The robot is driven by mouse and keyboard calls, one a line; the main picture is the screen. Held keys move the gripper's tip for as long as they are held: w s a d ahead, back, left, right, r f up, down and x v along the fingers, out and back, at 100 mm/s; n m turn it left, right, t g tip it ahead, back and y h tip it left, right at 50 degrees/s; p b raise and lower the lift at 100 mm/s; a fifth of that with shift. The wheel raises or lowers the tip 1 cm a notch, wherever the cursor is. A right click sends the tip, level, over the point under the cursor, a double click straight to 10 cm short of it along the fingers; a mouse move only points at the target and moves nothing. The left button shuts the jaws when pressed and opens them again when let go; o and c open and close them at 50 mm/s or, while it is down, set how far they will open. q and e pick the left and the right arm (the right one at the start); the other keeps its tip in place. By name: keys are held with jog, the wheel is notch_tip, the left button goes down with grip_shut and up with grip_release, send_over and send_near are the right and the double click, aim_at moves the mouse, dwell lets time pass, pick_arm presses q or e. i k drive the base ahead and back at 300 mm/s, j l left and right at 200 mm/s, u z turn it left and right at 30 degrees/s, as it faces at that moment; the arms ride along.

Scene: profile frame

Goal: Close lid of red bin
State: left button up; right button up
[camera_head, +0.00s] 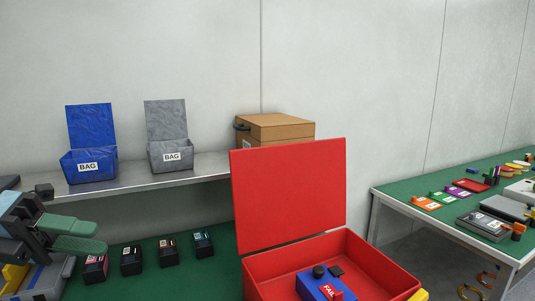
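The red bin (262,268) stands at the bottom centre. Its red lid (288,195) is up, standing nearly upright at the bin's back left edge. Inside the bin lies a blue block (312,286) with a red "FAIL" tag (331,292) and dark parts on it. The bin's front is cut off by the picture's lower edge. My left gripper (100,236) is at the lower left, well to the left of the bin and apart from it. Its two green fingers are spread a little, with nothing between them.
A blue bag bin (88,166) and a grey bag bin (170,155), both with raised lids, stand on a metal shelf (205,170) beside a brown box (275,130). Several small dark boxes (131,261) line the green surface below. A green table (410,186) with parts is at right.

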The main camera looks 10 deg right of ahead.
aim_at(283, 193)
jog(key=i+l, duration=1.15)
